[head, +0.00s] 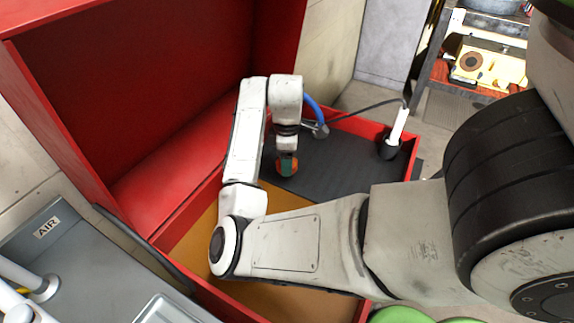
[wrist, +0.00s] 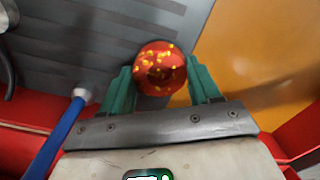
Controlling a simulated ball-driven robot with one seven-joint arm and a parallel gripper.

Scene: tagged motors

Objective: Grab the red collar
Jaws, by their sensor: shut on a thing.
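The red collar (wrist: 160,68) is a round red piece with yellow specks and a dark hole in its middle. In the wrist view it sits between the two green fingers of my gripper (wrist: 162,84), which are shut on it. In the head view my gripper (head: 287,165) is at the end of my arm, over the dark grey ribbed mat, and a bit of the collar (head: 294,172) shows red-orange beside the green fingers. I cannot tell whether the collar touches the mat.
The dark mat (head: 345,165) and an orange-brown surface (head: 190,240) lie inside a red-walled tray. A blue hose (head: 312,108) and a white cylinder on a dark base (head: 396,130) are near the mat's far side. A tall red panel (head: 130,90) rises at left.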

